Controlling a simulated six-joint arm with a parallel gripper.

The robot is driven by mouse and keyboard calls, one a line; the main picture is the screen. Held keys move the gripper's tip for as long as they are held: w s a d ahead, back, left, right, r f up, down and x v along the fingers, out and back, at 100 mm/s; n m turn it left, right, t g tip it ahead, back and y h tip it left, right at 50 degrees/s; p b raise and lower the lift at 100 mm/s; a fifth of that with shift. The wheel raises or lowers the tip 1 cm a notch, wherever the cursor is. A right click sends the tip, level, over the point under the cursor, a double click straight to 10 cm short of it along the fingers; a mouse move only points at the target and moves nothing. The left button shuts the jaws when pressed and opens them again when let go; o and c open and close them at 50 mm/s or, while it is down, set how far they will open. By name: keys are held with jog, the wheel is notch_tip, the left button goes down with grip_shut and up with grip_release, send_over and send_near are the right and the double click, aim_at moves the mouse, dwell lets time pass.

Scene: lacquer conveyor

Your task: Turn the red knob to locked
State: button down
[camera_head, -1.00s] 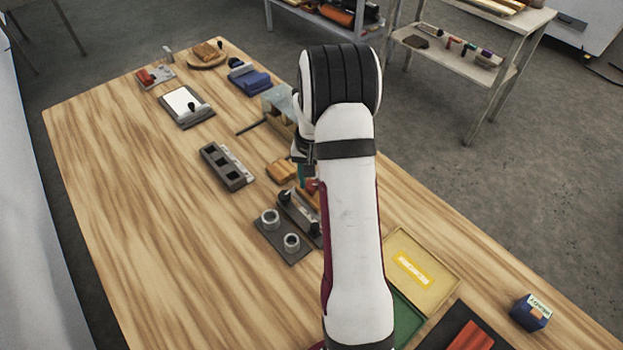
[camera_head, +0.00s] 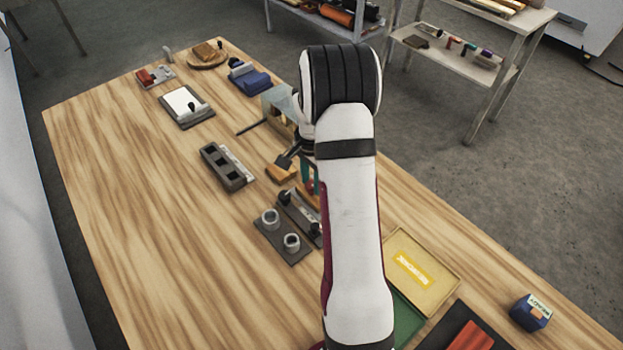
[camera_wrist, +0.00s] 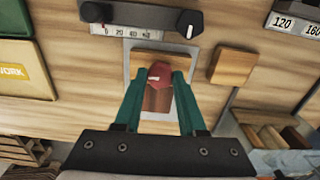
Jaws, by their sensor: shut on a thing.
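The red knob (camera_wrist: 160,75) shows between my fingertips in the wrist view, on a small wooden block with a pale plate beneath. My gripper (camera_wrist: 160,84) has green fingers and is shut on the knob, one finger on each side. In the head view my arm covers most of the gripper, and only a little of the red knob (camera_head: 309,187) shows beside it. Any lock marking on the knob's mount is too small or hidden to read.
A dark bar with a scale and black knob (camera_wrist: 190,24) lies close by. A loose wooden block (camera_wrist: 232,66) is beside the mount. A plate with two metal rings (camera_head: 268,238) and an open yellow-lidded box (camera_head: 437,305) are near. The table's left side is clear.

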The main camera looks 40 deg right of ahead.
dwell(0.3)
jog(key=shift+c, duration=2.4)
grip_release()
notch_tip(320, 180, up, 16)
